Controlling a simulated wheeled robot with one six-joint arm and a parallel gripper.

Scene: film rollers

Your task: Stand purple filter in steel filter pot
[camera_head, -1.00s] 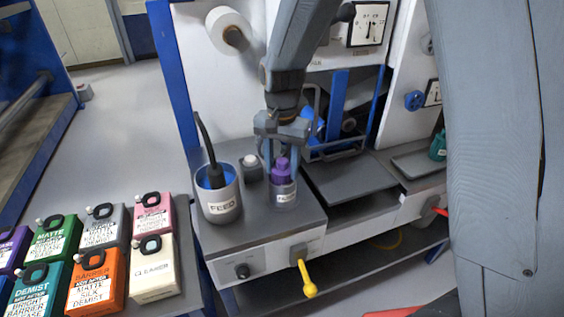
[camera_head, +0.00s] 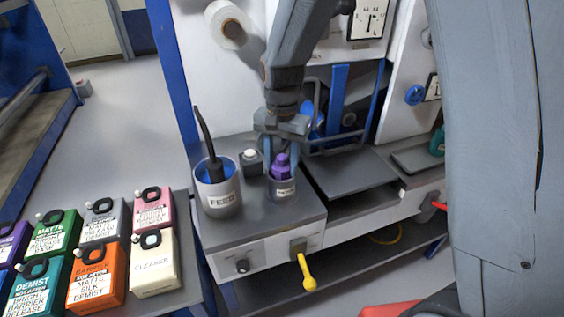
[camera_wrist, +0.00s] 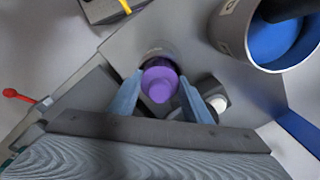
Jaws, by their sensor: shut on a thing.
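The purple filter (camera_head: 281,166) stands in the small labelled steel filter pot (camera_head: 284,190) on the grey bench top, its upper part above the rim. In the wrist view the filter (camera_wrist: 160,82) shows from above between my two blue-grey fingers. My gripper (camera_head: 281,152) comes down from above and is shut on the filter. The filter looks about upright. Its lower end is hidden inside the pot, so I cannot tell whether it touches the bottom.
A larger pot marked FEED (camera_head: 220,196), with blue inside and a black hose, stands left of the filter pot. A small white-capped container (camera_head: 252,164) is just behind. A dark flat tray (camera_head: 348,178) lies right. Several coloured jugs (camera_head: 97,285) fill the left table.

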